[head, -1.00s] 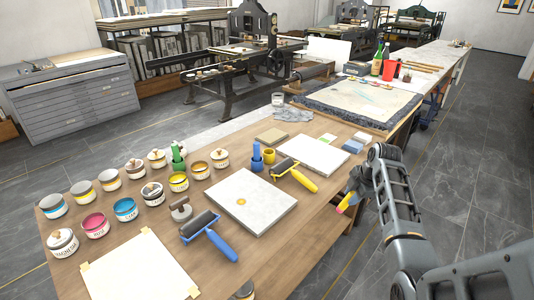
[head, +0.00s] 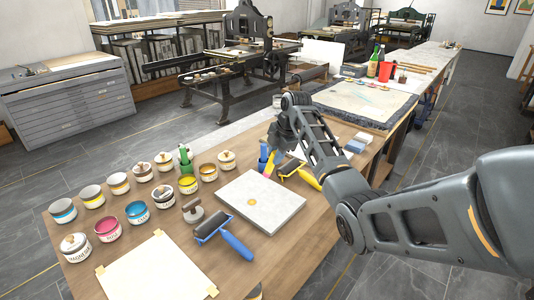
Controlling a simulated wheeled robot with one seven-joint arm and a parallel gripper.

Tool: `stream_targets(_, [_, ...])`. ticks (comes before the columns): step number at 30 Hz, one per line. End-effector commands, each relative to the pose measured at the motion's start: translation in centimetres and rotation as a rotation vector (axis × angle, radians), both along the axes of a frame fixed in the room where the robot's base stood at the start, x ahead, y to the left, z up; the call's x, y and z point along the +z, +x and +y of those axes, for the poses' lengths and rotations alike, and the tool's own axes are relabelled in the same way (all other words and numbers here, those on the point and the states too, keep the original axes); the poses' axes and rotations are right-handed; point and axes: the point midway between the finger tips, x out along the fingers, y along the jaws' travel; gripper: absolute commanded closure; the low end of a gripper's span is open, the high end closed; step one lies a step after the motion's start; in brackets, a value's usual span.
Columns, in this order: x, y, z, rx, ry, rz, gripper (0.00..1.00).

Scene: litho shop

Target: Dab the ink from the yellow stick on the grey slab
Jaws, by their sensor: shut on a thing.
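The grey slab (head: 275,217) lies flat on the wooden table and has a small round yellow-orange spot (head: 252,202) near its left middle. My gripper (head: 275,152) points down above the table, behind the slab's far edge, and is shut on the yellow stick (head: 269,164). The stick hangs down tilted and shows yellow with some pink. Its lower end appears above the far side of the slab, apart from the spot. The fingers are small and partly hidden by my wrist.
A blue-handled roller (head: 222,234) lies left of the slab. Several ink cans (head: 137,212) fill the left. A taped paper sheet (head: 155,270) lies in front.

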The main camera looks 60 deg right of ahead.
Motion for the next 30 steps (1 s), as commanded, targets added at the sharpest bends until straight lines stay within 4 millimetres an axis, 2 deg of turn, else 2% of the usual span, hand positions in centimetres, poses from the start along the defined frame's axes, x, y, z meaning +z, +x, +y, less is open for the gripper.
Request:
stream_targets(8, [-1.5, 0.0, 0.0, -0.001, 0.001, 0.002, 1.0])
stream_targets(19, [-5.4, -0.1, 0.0, -0.001, 0.0, 0.0, 1.0])
stream_targets(30, [-5.9, -0.1, 0.0, -0.001, 0.0, 0.0, 1.0])
